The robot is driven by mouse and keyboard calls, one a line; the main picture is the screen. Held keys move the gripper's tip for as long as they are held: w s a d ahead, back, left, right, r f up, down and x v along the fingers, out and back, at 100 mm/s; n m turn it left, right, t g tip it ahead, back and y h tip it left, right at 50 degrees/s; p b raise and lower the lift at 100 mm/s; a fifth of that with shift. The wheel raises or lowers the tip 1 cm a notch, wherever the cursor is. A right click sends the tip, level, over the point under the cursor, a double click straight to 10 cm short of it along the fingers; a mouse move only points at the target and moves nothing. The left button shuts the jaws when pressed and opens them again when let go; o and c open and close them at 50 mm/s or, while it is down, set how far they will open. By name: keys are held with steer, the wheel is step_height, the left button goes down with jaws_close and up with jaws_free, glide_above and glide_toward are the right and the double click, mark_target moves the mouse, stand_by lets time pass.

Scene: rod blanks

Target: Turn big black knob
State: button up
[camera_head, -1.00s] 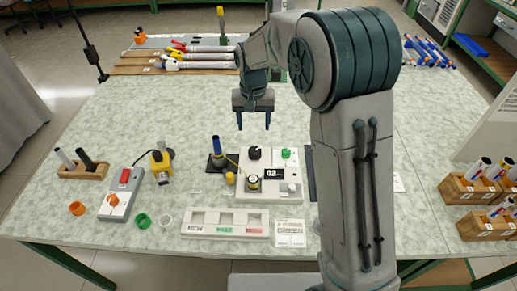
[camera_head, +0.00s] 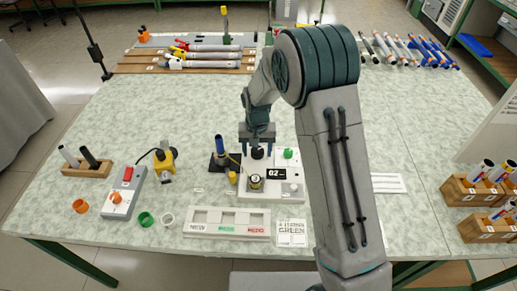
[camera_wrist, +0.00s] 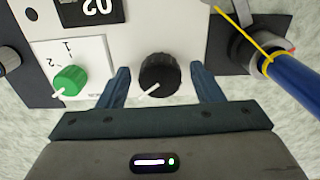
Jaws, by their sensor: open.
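The big black knob (camera_wrist: 159,75) sits on the white panel of a small device (camera_head: 290,190). Its white pointer line points down and left in the wrist view. In the head view the knob (camera_head: 257,154) shows just below my gripper. My gripper (camera_wrist: 165,82) is open, with one blue finger on each side of the knob and a gap visible on both sides. I cannot tell how far the fingertips are above the panel. A green knob (camera_wrist: 69,80) with a white pointer stands beside it on a plate marked 1 and 2.
A blue rod (camera_head: 219,146) with a yellow cable stands left of the device. A display reading 02 (camera_head: 276,174) is on the panel. A sorting tray (camera_head: 227,222) lies in front. A grey box with a red switch (camera_head: 124,193) and a yellow tool (camera_head: 164,162) are further left.

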mark_target(257, 150)
steer(key=c, duration=1)
steer(key=shift+n+b, duration=0.45)
steer(key=shift+n, duration=0.35)
steer(key=shift+n+b, duration=0.3)
steer(key=shift+n, duration=1)
steer(key=o, duration=1)
steer(key=shift+r, duration=0.1)
step_height(257, 150, up, 14)
